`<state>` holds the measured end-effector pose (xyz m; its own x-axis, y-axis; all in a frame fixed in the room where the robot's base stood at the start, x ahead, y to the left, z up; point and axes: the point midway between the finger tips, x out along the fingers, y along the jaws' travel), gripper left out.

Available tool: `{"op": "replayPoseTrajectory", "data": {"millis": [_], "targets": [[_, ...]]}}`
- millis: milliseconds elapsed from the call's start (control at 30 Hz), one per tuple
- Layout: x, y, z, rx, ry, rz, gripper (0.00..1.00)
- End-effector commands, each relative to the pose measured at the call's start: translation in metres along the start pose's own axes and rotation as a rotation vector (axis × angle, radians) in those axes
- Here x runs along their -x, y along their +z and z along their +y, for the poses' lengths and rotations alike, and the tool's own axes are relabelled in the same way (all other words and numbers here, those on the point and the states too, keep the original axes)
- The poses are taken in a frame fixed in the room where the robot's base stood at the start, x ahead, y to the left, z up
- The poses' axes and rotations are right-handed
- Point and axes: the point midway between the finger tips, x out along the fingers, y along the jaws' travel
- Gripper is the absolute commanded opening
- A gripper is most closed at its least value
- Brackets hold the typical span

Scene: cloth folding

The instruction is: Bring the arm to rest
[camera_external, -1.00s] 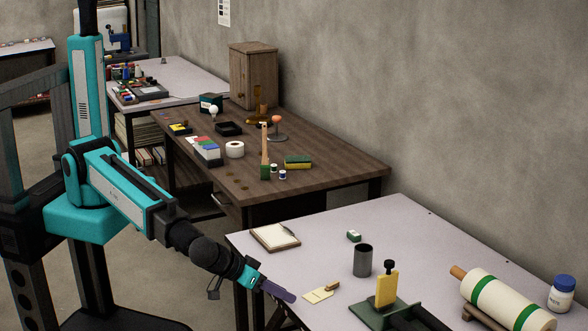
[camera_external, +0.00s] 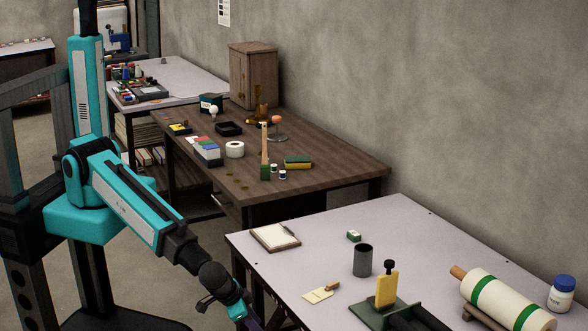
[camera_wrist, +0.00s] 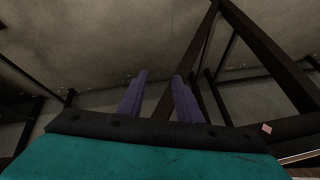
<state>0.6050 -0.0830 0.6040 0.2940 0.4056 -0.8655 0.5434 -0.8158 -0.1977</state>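My gripper (camera_wrist: 161,95) shows in the wrist view as two purple fingers with a clear gap between them and nothing in it. In the external view my gripper (camera_external: 252,323) is low at the bottom edge, just left of the light table's near corner, and mostly cut off by the picture edge. My arm angles down and to the right from its teal shoulder. No cloth shows in these frames.
The light table (camera_external: 340,225) carries a clipboard (camera_external: 275,237), a dark cup (camera_external: 363,260), a green stand (camera_external: 385,312) and a white roll (camera_external: 507,302). Dark table legs (camera_wrist: 270,55) stand close to my gripper in the wrist view. A brown desk (camera_external: 330,170) stands farther back.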

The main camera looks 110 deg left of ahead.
Motion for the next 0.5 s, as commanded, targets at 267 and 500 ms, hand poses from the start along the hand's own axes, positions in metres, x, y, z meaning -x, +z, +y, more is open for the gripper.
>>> {"op": "replayPoseTrajectory", "data": {"millis": [267, 500], "targets": [[-0.064, 0.076, -0.067, -0.201, -0.058, -0.247, 0.32], [-0.097, 0.147, -0.117, -0.357, -0.037, -0.467, 0.32]]}}
